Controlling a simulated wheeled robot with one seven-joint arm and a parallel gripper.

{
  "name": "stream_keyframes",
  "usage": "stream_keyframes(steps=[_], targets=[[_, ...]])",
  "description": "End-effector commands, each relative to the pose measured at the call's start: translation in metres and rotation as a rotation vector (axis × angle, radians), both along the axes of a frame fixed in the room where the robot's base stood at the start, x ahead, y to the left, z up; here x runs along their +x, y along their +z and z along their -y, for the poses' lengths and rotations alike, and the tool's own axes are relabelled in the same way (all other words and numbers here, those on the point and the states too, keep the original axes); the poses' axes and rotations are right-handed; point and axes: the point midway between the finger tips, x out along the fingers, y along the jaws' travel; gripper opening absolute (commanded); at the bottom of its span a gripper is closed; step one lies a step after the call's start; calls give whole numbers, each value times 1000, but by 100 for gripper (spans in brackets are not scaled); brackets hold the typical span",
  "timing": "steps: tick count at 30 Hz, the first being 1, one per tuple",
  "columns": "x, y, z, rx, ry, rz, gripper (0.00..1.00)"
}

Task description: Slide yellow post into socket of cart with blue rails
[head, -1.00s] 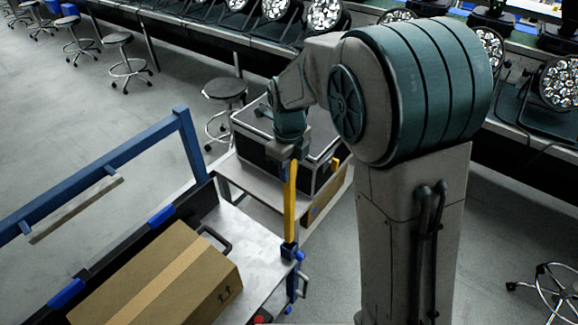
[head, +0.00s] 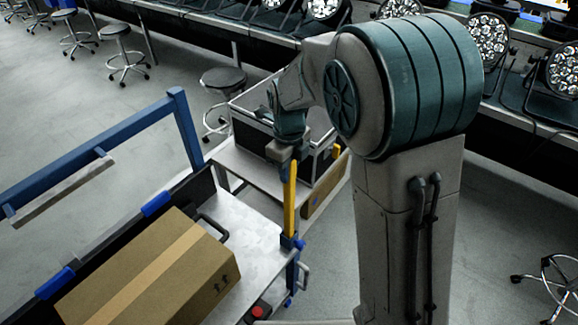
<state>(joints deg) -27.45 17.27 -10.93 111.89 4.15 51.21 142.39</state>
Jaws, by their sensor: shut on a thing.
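The yellow post (head: 290,200) stands upright at the right corner of the cart with blue rails (head: 150,118). My gripper (head: 290,163) is shut on the post's upper end, from above. The post's lower end meets the blue socket (head: 291,242) on the cart's corner and appears to be inside it; how deep it sits is hidden. The cart's bare metal deck (head: 258,238) shows left of the socket.
A taped cardboard box (head: 150,275) lies on the cart's deck. A black case (head: 262,150) stands on another low cart behind, with a short yellow piece beside it. A stool (head: 222,82) and a bench of stage lights (head: 325,8) stand further back.

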Motion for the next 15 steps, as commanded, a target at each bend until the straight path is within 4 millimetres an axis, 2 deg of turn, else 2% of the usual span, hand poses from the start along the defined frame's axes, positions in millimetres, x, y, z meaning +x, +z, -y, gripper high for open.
stream_keyframes(steps=[12, 13, 15], targets=[[0, -6, 0, 0, 0, 1, 6], [0, -6, 0, 0, 0, 1, 29], [0, -6, 0, 0, 0, 1, 48]])
